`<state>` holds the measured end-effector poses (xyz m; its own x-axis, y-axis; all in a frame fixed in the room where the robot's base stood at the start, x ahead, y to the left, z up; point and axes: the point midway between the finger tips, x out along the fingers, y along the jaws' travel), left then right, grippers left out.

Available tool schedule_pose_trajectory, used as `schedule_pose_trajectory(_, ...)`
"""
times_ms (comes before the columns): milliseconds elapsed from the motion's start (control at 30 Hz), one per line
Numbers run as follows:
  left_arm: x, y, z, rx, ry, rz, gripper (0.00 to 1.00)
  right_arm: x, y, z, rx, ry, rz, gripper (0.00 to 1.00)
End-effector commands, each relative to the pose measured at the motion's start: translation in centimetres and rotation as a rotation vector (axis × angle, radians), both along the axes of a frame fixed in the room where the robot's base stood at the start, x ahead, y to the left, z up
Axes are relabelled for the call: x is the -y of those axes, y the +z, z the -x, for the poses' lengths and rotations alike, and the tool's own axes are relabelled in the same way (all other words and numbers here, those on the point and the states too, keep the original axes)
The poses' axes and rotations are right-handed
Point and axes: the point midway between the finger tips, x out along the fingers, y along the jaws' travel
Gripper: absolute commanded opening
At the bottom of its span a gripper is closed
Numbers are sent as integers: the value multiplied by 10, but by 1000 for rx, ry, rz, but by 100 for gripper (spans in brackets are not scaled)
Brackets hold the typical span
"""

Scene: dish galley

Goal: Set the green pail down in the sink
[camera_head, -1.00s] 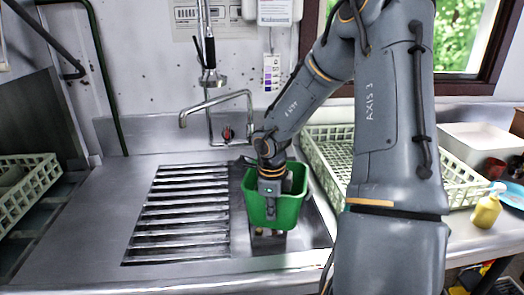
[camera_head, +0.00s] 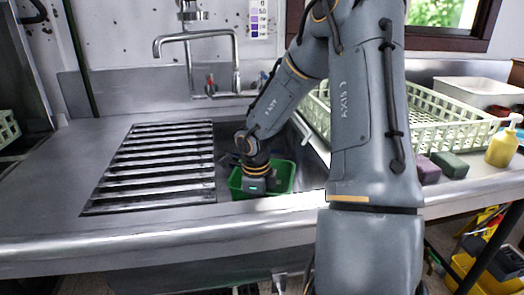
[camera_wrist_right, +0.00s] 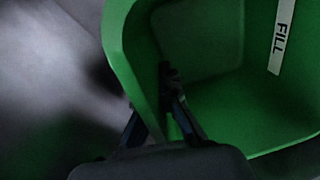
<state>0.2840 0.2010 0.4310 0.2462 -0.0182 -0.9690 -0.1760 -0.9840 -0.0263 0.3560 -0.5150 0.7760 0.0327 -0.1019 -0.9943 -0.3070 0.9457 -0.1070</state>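The green pail (camera_head: 285,179) is down inside the sink basin (camera_head: 308,160), right of the slatted drainer, with its upper part showing. My right gripper (camera_head: 256,188) is at the pail's near left side. In the right wrist view, the gripper's fingers (camera_wrist_right: 156,122) straddle the wall of the pail (camera_wrist_right: 122,50), one outside and one inside, shut on it. A white "FILL" label shows on the pail's inner wall. The pail's bottom is hidden, so I cannot tell whether it touches the sink floor. My left gripper is not in view.
A slatted drainer (camera_head: 155,165) lies left of the pail. The faucet (camera_head: 195,37) stands behind. A pale green crate (camera_head: 440,115), a sponge (camera_head: 449,164) and a yellow bottle (camera_head: 503,146) are on the right. The steel counter at left is clear.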

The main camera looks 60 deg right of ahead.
Motion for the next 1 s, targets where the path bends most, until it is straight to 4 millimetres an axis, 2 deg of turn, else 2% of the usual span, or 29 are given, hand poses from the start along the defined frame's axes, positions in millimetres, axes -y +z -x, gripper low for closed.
schedule_pose_trajectory(200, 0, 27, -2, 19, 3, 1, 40, 0, -40, 1, -6, -1, -2, 0)
schedule_pose_trajectory(433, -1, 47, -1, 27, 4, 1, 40, 0, -64, 0, -3, 0, -1, 0)
schedule_pose_trajectory(633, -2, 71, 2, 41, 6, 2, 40, 0, -94, 1, -3, 0, -1, 0)
schedule_pose_trajectory(767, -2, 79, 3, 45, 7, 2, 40, 0, -101, 0, 0, 0, -2, 0)
schedule_pose_trajectory(1000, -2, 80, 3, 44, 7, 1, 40, -1, -100, 0, 0, 0, -2, 0)
